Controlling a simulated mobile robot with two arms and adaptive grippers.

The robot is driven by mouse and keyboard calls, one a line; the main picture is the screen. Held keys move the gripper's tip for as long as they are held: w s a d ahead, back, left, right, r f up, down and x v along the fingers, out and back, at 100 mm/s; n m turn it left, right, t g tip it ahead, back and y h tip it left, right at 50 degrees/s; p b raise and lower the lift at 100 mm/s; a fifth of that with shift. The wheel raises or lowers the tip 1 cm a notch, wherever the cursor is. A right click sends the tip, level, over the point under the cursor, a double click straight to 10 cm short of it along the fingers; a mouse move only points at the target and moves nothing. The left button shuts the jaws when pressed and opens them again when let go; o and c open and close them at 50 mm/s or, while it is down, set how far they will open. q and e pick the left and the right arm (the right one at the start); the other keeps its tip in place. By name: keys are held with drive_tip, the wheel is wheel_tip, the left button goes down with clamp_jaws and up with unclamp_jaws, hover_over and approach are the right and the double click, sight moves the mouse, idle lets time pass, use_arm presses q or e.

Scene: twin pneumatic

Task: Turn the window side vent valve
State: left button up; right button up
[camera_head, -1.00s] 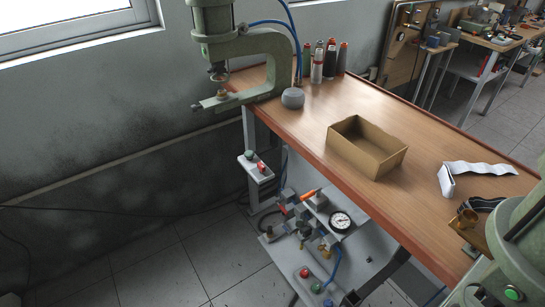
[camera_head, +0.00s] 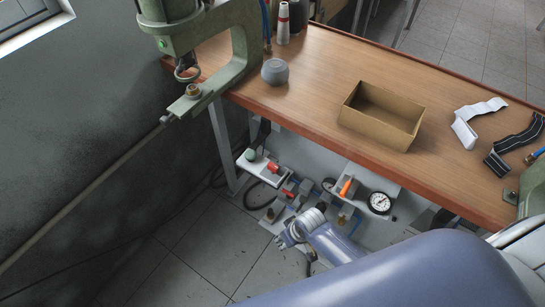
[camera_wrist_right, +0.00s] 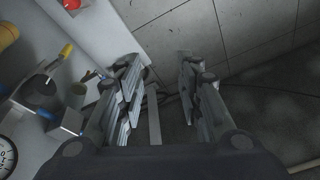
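Pneumatic parts sit on low white panels under the table. A red-handled part (camera_head: 272,168) is on the panel nearest the window, beside a green knob (camera_head: 251,155). Another red part (camera_head: 287,193) is lower, and an orange handle (camera_head: 346,187) is to its right. I cannot tell which is the window side vent valve. My right gripper (camera_head: 283,241) is below and in front of these parts, apart from the red handles. In the right wrist view my right gripper (camera_wrist_right: 158,65) is open, with nothing between its fingers. My left gripper is out of view.
A round pressure gauge (camera_head: 379,202) is right of the valves. The wooden table (camera_head: 310,95) overhangs them and carries a cardboard box (camera_head: 385,118) and a grey round object (camera_head: 275,71). A green press (camera_head: 225,45) stands at its window end. The tiled floor (camera_head: 215,245) is clear.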

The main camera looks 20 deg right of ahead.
drive_tip(key=w+a+r+n+y+p, duration=0.1)
drive_tip(key=w+a+r, duration=0.1)
drive_tip(key=r, duration=0.5)
drive_tip(key=w+a+r, duration=0.1)
drive_tip(key=a+r, duration=0.1)
drive_tip(key=r, duration=0.5)
wheel_tip(320, 180, up, 21)
drive_tip(key=n+g+h+p, duration=0.1)
drive_tip(key=n+g+h, duration=0.2)
drive_tip(key=n, duration=0.1)
hover_over(273, 165)
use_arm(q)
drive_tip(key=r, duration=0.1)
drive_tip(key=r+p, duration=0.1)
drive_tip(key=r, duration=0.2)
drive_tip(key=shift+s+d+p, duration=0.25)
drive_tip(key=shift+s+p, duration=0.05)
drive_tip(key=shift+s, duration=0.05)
use_arm(e)
wheel_tip(273, 165, down, 10)
drive_tip(key=shift+f, duration=0.15)
clamp_jaws()
